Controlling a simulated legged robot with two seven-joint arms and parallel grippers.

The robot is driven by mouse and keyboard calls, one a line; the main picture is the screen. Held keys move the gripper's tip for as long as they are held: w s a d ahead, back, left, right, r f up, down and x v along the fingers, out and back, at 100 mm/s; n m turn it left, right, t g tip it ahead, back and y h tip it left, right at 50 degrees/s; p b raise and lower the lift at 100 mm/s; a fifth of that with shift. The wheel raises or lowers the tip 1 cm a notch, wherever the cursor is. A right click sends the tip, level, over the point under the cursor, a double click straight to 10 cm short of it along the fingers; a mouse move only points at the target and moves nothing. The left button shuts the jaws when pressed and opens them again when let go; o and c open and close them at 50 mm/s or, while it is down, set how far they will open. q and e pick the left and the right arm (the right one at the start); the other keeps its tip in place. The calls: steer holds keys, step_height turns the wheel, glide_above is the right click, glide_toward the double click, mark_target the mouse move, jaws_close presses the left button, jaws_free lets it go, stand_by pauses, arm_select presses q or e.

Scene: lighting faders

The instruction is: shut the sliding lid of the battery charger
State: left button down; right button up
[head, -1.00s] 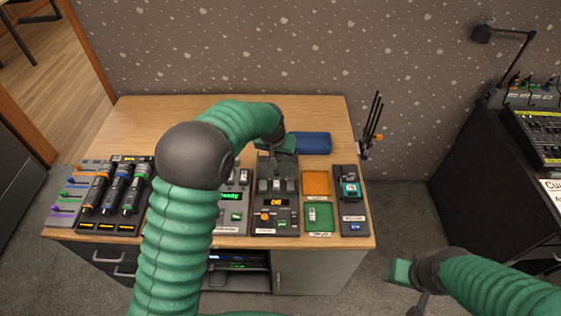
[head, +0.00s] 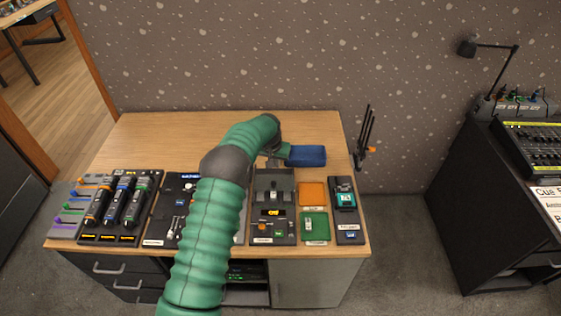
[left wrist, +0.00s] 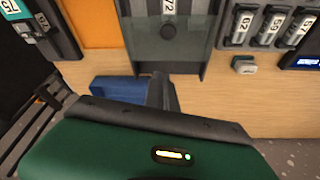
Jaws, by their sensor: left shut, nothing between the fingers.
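The dark battery charger (head: 287,207) stands near the front edge of the wooden desk, with an orange display on it. In the left wrist view its smoky sliding lid (left wrist: 180,48) lies between side rails at the far end, with a round mark on it. A battery labelled 72 (left wrist: 172,6) shows beyond the lid's edge. How far the lid covers the slots is unclear. My left gripper (head: 270,158) is shut and empty behind the charger's far end. Its finger shows in the left wrist view (left wrist: 161,92) close to that end; contact cannot be told. My right gripper is out of view.
A blue case (head: 307,156) lies right of my left gripper. An orange tray (head: 312,188) and a green tray (head: 314,236) sit right of the charger, then a small dark device (head: 346,225). My left arm hides part of the desk. The back of the desk is mostly clear.

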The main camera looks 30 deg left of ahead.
mark_target(277, 175)
arm_select(q)
steer(key=x, duration=0.4)
steer(key=shift+s+f, duration=0.15)
steer(key=s+d, duration=0.1)
steer(key=s+p, duration=0.1)
steer(key=s, duration=0.1)
steer(key=shift+d+p, duration=0.3)
steer(key=shift+d, duration=0.1)
steer(key=shift+s+a, duration=0.1)
steer(key=shift+s, duration=0.25)
steer(key=shift+w+a+f, duration=0.1)
steer(key=shift+a, duration=0.1)
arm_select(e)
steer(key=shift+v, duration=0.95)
arm_select(q)
steer(key=shift+d, duration=0.1)
